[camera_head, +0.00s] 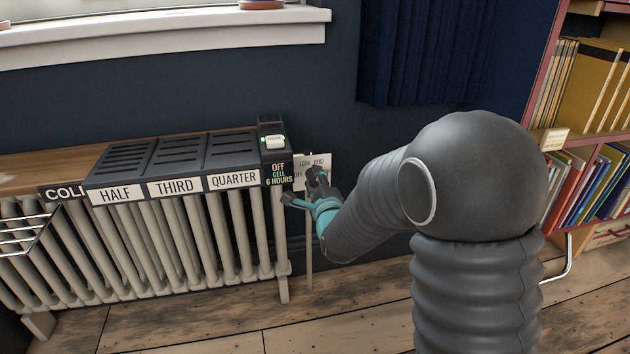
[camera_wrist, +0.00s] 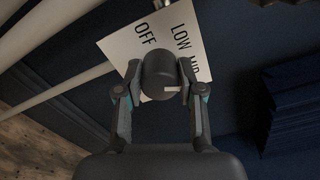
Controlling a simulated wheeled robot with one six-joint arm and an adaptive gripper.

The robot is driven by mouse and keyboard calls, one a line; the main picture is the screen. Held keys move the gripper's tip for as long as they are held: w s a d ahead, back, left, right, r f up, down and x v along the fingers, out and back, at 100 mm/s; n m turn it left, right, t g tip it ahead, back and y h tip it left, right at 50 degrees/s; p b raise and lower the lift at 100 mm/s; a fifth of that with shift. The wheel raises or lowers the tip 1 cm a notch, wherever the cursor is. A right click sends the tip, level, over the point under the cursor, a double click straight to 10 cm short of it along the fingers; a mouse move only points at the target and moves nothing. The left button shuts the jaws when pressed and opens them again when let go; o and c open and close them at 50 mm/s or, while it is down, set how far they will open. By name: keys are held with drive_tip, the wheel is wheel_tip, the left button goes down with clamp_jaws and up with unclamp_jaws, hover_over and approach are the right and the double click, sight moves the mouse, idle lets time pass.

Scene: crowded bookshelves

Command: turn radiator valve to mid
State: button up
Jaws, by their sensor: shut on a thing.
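The radiator valve is a dark round knob (camera_wrist: 160,74) with a short white mark, seen in the wrist view. Behind it is a white plate (camera_wrist: 120,45) with OFF, LOW and MID on it, MID partly covered by the knob and my finger. The white mark sits on the knob's lower right side, near MID. My gripper (camera_wrist: 160,82) is shut on the knob, one finger on each side. In the head view my gripper (camera_head: 304,196) is at the plate (camera_head: 321,162), right of the radiator, and mostly hides the knob.
The cream radiator (camera_head: 170,240) stands left of my gripper, with a black labelled rack (camera_head: 170,158) on top. A dark box (camera_head: 272,145) marked OFF sits at its right end. A dark curtain (camera_head: 425,50) hangs behind. A bookcase (camera_head: 545,90) stands at the right.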

drive_tip(key=shift+m, duration=0.6)
drive_tip(key=o, duration=1.1)
drive_tip(key=shift+o, duration=0.2)
drive_tip(key=v, duration=1.2)
